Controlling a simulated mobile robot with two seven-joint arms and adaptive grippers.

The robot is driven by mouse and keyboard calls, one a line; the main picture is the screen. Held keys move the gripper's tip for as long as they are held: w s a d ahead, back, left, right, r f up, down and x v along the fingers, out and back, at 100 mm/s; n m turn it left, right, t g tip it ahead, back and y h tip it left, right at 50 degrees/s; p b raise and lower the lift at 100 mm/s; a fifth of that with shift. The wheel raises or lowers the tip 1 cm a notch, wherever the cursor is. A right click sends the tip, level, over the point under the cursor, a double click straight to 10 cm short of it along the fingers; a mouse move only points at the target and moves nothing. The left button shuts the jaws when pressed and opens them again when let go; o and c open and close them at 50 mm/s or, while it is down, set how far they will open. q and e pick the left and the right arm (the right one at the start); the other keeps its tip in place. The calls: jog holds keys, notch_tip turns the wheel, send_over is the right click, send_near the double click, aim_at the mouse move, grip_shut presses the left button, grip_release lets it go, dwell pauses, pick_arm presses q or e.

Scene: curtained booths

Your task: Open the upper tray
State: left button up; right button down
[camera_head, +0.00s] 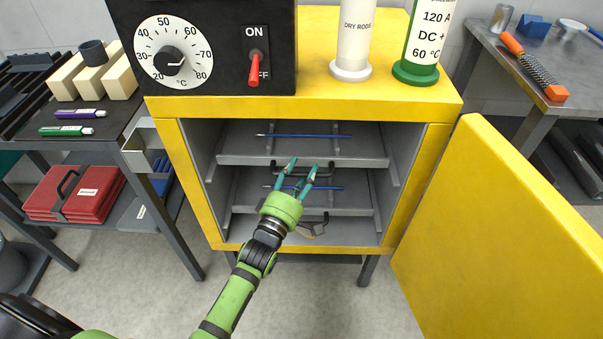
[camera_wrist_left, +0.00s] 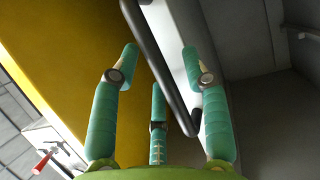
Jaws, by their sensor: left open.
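The upper tray (camera_head: 235,159) is a grey shelf inside the yellow cabinet, with a blue rod (camera_head: 330,136) lying on it. Its dark bar handle (camera_head: 325,176) is at the front edge, partly hidden by my fingers. My left gripper (camera_head: 304,165) is open in front of this handle, its teal fingers spread. In the left wrist view the handle (camera_wrist_left: 158,62) runs between the spread fingers. I cannot tell whether any finger touches it. The lower tray (camera_head: 245,209) also holds a blue rod, and its handle shows below my wrist. My right gripper is out of view.
The yellow cabinet door (camera_head: 500,230) stands wide open at the right. A control box (camera_head: 205,45) with dial and red switch, a white canister (camera_head: 355,40) and a green one (camera_head: 420,40) stand on top. A table (camera_head: 95,130) is left, a bench (camera_head: 500,60) right.

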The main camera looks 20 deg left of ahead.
pick_arm(q)
grip_shut()
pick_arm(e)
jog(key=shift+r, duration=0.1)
